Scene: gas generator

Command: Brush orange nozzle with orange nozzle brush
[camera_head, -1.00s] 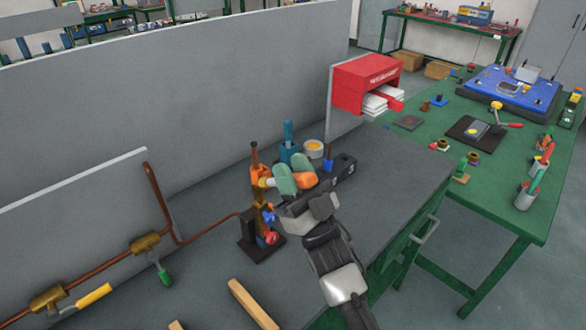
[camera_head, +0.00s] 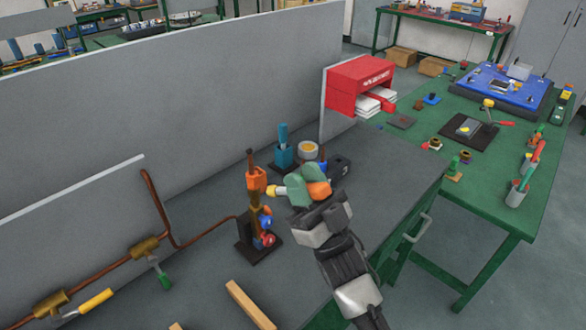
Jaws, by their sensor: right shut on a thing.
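The orange nozzle (camera_head: 256,180) stands upright on a dark stand (camera_head: 258,248) on the grey bench, with a brown tip above it. My right gripper (camera_head: 307,187), with green finger pads, is shut on the orange nozzle brush (camera_head: 318,190). The brush's pale yellow tip points left towards the nozzle, and a small gap shows between them. The fingers hide part of the brush. My left gripper is not in view.
A teal holder (camera_head: 285,157) and a tape-like roll (camera_head: 308,151) stand behind the gripper. Copper pipe with valves (camera_head: 145,247) runs at left. A wooden bar (camera_head: 249,305) lies in front. A red box (camera_head: 357,84) stands at the back.

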